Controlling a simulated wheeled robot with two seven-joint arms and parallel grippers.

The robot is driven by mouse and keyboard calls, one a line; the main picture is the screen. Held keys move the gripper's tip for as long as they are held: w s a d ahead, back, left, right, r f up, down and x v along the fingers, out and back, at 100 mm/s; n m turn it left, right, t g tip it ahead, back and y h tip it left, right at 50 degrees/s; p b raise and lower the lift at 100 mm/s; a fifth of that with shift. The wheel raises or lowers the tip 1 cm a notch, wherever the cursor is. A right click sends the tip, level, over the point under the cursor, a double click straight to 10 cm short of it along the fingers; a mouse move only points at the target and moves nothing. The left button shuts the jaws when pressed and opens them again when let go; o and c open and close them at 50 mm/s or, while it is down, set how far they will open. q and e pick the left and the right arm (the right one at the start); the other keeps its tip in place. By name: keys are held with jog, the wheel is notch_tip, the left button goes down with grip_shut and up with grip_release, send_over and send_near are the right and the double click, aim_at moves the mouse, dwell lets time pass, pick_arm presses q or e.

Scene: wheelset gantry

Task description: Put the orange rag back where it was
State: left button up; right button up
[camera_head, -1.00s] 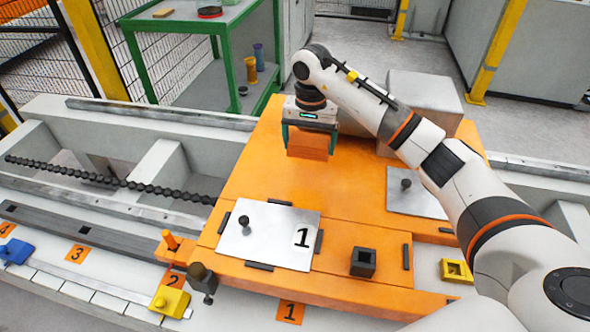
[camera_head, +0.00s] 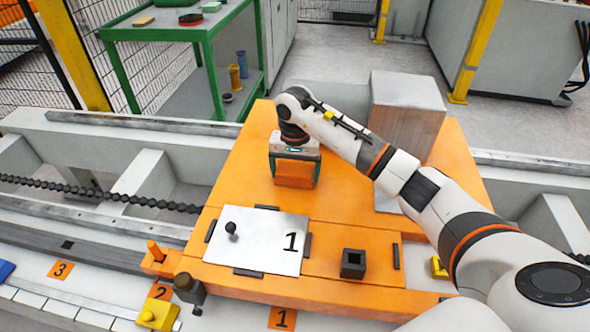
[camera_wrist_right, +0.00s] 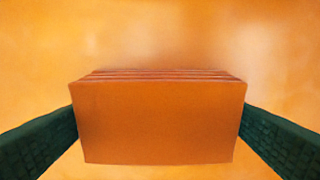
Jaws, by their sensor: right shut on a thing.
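The orange rag (camera_head: 294,174) is a folded block with stacked layers along its upper edge. It also fills the middle of the right wrist view (camera_wrist_right: 160,122). My right gripper (camera_head: 292,178) is shut on it, with a dark green finger at each side. The rag is over the orange platform (camera_head: 240,172), behind the metal plate marked 1 (camera_head: 262,250). I cannot tell whether its underside touches the platform. My left gripper is not in view.
A grey box (camera_head: 405,118) stands on the platform, right of the gripper and behind my arm. A black square socket (camera_head: 353,263) is at the front. A green table (camera_head: 195,32) stands at the back left. The platform left of the rag is bare.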

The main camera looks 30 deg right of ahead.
aim_at(295, 169)
jog(key=o, duration=0.6)
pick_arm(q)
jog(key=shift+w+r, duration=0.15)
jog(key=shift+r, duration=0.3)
pick_arm(e)
jog(key=shift+r, duration=0.4)
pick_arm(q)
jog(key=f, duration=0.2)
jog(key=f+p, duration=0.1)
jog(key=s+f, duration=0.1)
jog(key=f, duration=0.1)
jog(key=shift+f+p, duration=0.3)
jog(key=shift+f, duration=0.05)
pick_arm(e)
notch_tip(295, 169, up, 11)
jog(key=shift+r, duration=0.2)
